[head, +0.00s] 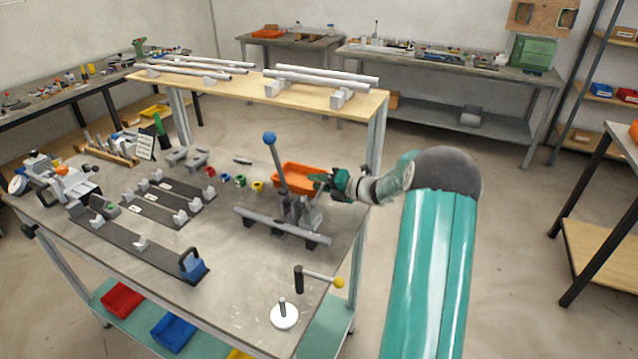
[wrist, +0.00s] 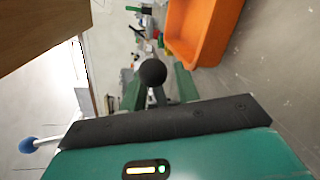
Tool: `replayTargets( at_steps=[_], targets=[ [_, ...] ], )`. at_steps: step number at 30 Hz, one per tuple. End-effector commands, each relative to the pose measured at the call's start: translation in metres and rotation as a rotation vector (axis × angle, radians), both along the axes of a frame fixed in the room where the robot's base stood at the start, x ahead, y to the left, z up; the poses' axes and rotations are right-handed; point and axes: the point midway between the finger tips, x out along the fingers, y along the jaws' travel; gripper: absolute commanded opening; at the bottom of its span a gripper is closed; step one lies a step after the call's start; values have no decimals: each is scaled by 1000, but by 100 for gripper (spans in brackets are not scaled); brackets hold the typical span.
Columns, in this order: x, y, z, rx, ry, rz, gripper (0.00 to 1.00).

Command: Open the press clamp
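The press clamp (head: 300,212) is a grey fixture near the right end of the bench, with a long upright lever topped by a blue ball (head: 269,138). A grey tube (head: 282,226) lies along its front. My gripper (head: 323,181) is at the clamp's upper right side. In the wrist view, its two green fingers (wrist: 160,88) stand apart, on either side of a black ball knob (wrist: 152,72) on a short stem. I cannot tell whether they touch it. The blue ball also shows at the wrist view's lower left (wrist: 28,145), outside the fingers.
An orange bin (head: 300,175) stands just behind the clamp and close to my gripper. A wooden shelf with tubes (head: 270,92) rises behind the bench. A black post with a yellow-knobbed handle (head: 318,276) and a white disc (head: 284,316) stand in front. The bench's front middle is clear.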

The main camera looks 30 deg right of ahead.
Motion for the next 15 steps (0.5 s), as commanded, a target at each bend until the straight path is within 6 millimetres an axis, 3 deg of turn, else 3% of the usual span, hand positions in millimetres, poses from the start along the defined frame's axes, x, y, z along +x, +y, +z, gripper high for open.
replayTargets(
  at_steps=[5,15],
  targets=[
    [-10,-6,3,-1,0,-1,32],
    [-71,-41,16,-2,0,-3,32]
  ],
)
